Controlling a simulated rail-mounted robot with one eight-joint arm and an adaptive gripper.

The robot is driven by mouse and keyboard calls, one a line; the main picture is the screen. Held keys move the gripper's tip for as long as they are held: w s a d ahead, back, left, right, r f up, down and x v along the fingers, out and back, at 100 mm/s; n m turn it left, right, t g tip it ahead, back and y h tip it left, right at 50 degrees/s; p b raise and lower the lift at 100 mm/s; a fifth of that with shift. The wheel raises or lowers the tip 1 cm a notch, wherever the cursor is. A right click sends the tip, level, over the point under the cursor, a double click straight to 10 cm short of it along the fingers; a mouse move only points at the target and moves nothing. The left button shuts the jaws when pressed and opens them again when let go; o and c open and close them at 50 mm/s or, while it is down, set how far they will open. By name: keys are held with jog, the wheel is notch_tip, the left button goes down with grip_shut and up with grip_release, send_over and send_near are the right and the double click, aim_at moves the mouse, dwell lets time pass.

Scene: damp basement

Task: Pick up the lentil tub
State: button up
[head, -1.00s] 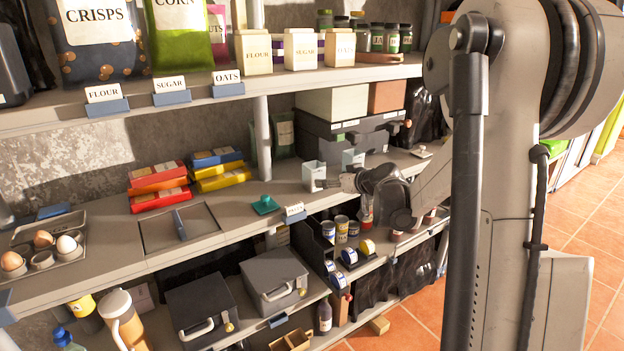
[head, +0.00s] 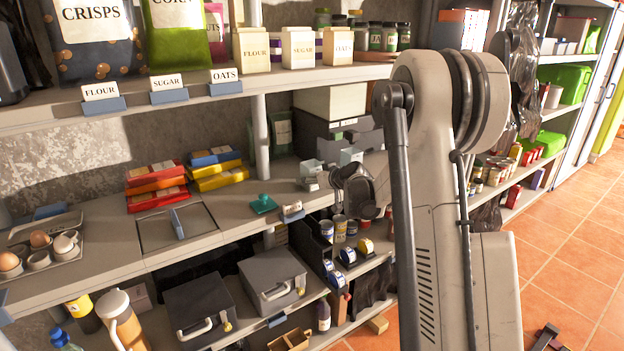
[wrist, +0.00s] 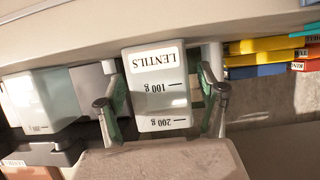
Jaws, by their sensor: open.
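The lentil tub (wrist: 158,88) appears upside down in the wrist view, a pale box with a LENTILS label and gram marks. My gripper (wrist: 162,100) is open, with one finger on each side of the tub and gaps visible between them. In the head view the tub (head: 311,168) is a small pale box on the middle shelf, and my wrist comes at it from the right, partly blocking the view around it.
A similar pale tub (wrist: 40,100) stands close by, left in the wrist view. In the head view, a green-handled item (head: 264,204) and a small label holder (head: 291,211) sit near the shelf edge. Red and yellow packs (head: 157,186) lie further left. The upper shelf (head: 190,109) overhangs.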

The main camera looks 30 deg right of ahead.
jog(key=shift+w+f, duration=0.2)
jog(key=shift+w, duration=0.25)
jog(key=shift+c, duration=0.2)
jog(key=c, duration=1.3)
jog(key=shift+o, duration=0.2)
jog(key=shift+r, duration=0.1)
